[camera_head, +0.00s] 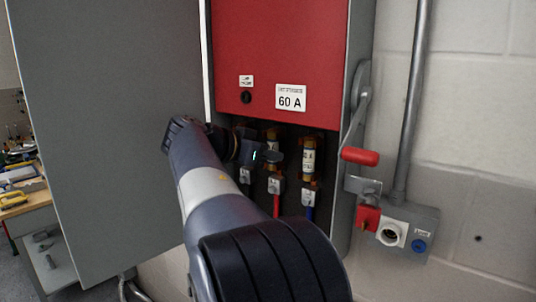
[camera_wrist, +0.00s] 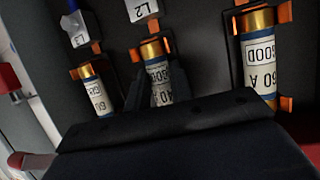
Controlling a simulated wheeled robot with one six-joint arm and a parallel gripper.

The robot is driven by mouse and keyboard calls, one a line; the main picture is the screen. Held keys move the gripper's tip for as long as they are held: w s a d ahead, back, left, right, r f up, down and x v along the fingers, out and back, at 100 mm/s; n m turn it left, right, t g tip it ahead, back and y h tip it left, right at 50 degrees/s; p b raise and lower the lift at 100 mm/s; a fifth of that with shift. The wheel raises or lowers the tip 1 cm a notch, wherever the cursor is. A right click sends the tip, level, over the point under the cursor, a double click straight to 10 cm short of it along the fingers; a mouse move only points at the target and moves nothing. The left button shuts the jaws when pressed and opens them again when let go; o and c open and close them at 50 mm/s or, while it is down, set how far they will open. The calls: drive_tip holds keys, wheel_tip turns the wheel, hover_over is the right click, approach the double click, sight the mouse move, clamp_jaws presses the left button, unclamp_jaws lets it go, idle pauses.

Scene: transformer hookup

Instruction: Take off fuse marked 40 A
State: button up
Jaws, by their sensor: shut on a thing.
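The fuse whose label seems to read 40 A (camera_wrist: 159,72) is the middle one in the wrist view, below the L2 tag. It has a brass cap and a white label, and its cap sits at the orange clips. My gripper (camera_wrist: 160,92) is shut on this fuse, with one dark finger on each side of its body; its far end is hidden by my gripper. In the head view my gripper (camera_head: 262,156) reaches into the fuse box, and the middle fuse (camera_head: 272,137) shows only partly behind it.
A fuse marked 60 A, GOOD (camera_wrist: 259,60) stands on one side, another labelled fuse (camera_wrist: 95,90) on the other. The open grey door (camera_head: 100,130) is left of my arm. A red-tipped handle (camera_head: 360,156) and a grey outlet box (camera_head: 408,228) are at right.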

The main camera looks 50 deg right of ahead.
clamp_jaws()
drive_tip(key=shift+a, duration=0.1)
drive_tip(key=shift+a+b, duration=0.35)
drive_tip(key=shift+a, duration=0.1)
drive_tip(key=shift+a, duration=0.15)
drive_tip(key=shift+a, duration=0.3)
drive_tip(key=shift+s+a+b, duration=0.15)
drive_tip(key=shift+a+b, duration=0.45)
drive_tip(key=shift+a, duration=0.4)
drive_tip(key=a, duration=0.1)
drive_tip(key=a+b, duration=0.1)
drive_tip(key=a, duration=0.3)
drive_tip(key=shift+s, duration=0.25)
